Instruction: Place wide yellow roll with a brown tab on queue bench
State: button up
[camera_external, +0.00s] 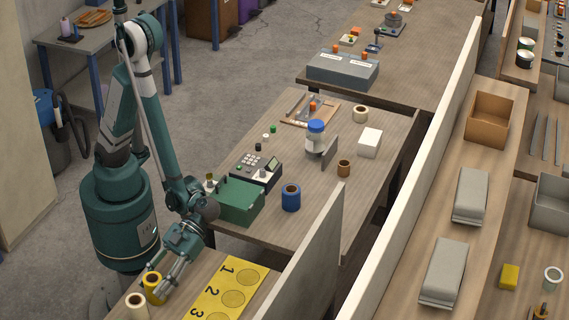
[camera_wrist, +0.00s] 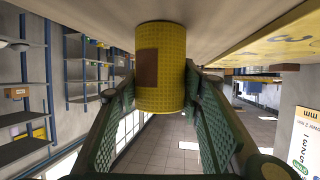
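The wide yellow roll (camera_external: 154,287) stands upright on the near bench, beside a cream roll. In the wrist view the yellow roll (camera_wrist: 172,92) sits in the middle with a brown tab (camera_wrist: 147,68) on its side, and its end meets the bench surface at the top of the picture. My gripper (camera_external: 168,280) is low at the bench. In the wrist view the fingers of my gripper (camera_wrist: 160,85) lie along both sides of the roll and appear to touch it. A yellow mat (camera_external: 210,300) with numbered circles lies on the same bench, to the right.
The cream roll (camera_external: 137,305) stands close to the yellow one. A grey panel (camera_external: 308,250) stands at the right of the near bench. The bench behind holds a green box (camera_external: 238,203), a blue roll (camera_external: 291,197) and a keypad device (camera_external: 256,170). The numbered circles are empty where visible.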

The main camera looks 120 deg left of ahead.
jog(key=o, duration=0.4)
jog(key=shift+r+p, duration=0.25)
jog(key=shift+p, duration=0.05)
jog(key=shift+p+v, duration=0.75)
jog(key=shift+v, duration=2.95)
jog(key=shift+f, duration=0.1)
jog(key=shift+w+a, duration=0.1)
